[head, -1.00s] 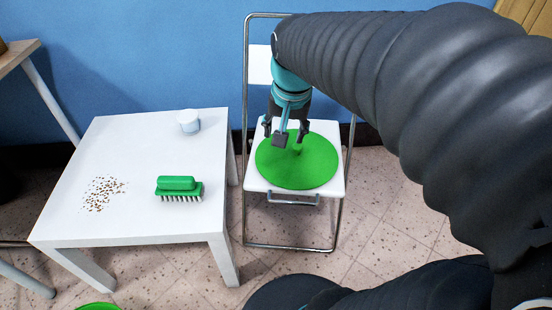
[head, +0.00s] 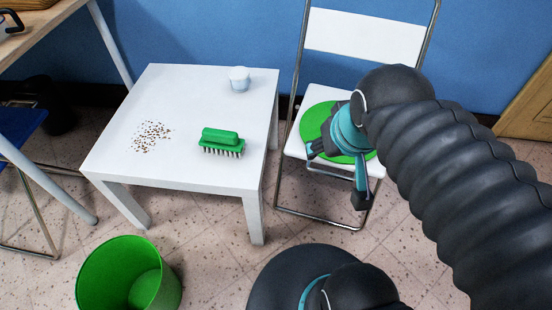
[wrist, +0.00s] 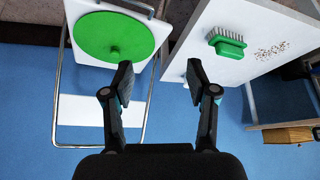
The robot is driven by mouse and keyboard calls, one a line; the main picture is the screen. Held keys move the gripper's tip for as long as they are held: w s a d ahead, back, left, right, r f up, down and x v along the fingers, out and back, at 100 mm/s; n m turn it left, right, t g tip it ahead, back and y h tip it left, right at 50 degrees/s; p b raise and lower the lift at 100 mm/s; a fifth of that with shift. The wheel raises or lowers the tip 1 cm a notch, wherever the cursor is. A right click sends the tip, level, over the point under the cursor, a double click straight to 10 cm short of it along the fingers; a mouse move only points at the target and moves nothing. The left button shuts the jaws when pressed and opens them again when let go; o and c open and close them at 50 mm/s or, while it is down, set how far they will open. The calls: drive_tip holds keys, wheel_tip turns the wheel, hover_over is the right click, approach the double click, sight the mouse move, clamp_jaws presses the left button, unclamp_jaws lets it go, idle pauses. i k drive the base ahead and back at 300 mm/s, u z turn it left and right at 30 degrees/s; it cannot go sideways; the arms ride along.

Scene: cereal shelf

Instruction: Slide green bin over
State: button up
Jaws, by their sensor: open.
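The green bin (head: 104,283) stands upright on the floor at the lower left of the head view, in front of the white table. It looks empty, and its lower edge is cut off by the frame. My gripper (head: 335,180) is open and empty, in front of the white chair, well to the right of the bin and above the floor. In the wrist view my gripper's two fingers (wrist: 160,88) are spread apart with nothing between them. The bin is not visible in the wrist view.
A white table (head: 185,95) holds a green brush (head: 220,141), a white cup (head: 239,79) and scattered brown crumbs (head: 151,136). A green round lid with a knob (wrist: 112,37) lies on the white folding chair (head: 360,35). Floor between bin and chair is partly clear.

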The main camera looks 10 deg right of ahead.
sight(126, 273)
drive_tip(key=u, duration=2.5)
drive_tip(key=k, duration=0.4)
drive_tip(key=u, duration=1)
drive_tip(key=k, duration=0.95)
drive_tip(key=u, duration=1.05)
drive_tip(key=i, duration=1.3)
drive_tip(key=z, duration=0.55)
drive_tip(key=i, duration=0.85)
drive_tip(key=z, duration=1.3)
drive_tip(key=i, duration=0.45)
drive_tip(key=z, duration=0.4)
